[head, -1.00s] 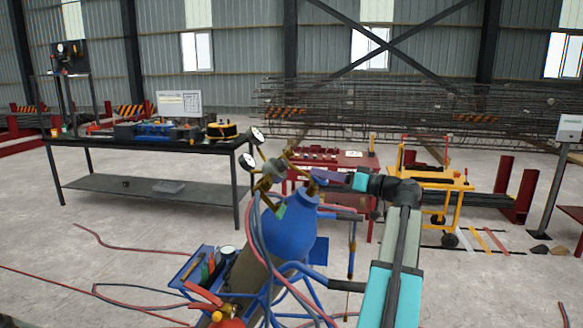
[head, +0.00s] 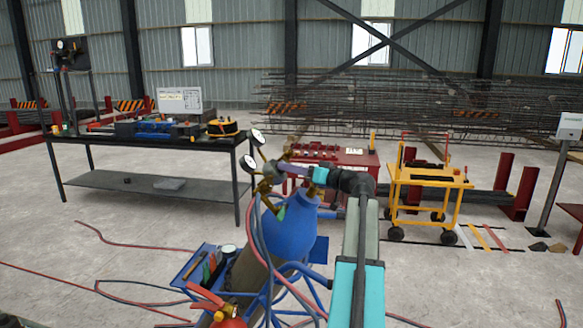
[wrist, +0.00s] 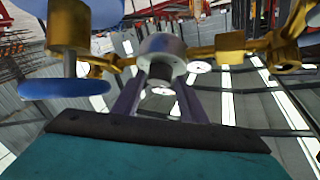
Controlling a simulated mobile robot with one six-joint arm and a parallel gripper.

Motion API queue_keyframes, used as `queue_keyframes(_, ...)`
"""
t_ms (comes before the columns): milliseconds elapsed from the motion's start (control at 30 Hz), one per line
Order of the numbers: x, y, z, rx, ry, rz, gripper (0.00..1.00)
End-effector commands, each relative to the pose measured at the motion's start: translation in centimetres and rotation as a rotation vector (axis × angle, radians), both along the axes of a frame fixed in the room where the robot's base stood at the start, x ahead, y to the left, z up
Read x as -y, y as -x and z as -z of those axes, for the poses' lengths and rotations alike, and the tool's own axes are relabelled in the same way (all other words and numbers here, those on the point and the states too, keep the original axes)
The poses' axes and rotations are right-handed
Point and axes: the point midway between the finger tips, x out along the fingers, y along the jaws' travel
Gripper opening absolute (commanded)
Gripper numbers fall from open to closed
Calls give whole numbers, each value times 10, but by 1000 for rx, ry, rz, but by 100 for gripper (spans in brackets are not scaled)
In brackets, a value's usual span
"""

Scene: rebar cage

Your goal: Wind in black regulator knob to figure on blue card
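The black regulator knob (wrist: 166,72) sits on the silver round body of the brass regulator (wrist: 215,52) in the wrist view. My gripper (wrist: 165,85) has its two purple-grey fingers on either side of the knob; whether they touch it is not clear. In the head view my gripper (head: 290,168) reaches left to the regulator (head: 268,175) above the blue gas cylinder (head: 288,230), and hides the knob. Two round gauges (head: 258,136) stand on the regulator; their readings are too small to tell. I cannot make out a blue card.
Red and blue hoses (head: 258,235) hang beside the cylinder. Open floor lies between.

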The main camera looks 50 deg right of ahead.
Motion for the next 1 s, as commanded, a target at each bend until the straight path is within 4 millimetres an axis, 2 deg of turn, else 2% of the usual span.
queue_keyframes(367, 0, -5, 0, 0, 0, 1, 39)
queue_keyframes(400, 0, -5, 0, 0, 0, 1, 37)
queue_keyframes(567, 0, -5, 0, -1, 0, 2, 10)
queue_keyframes(1000, -2, -4, 0, -20, -30, 35, 9)
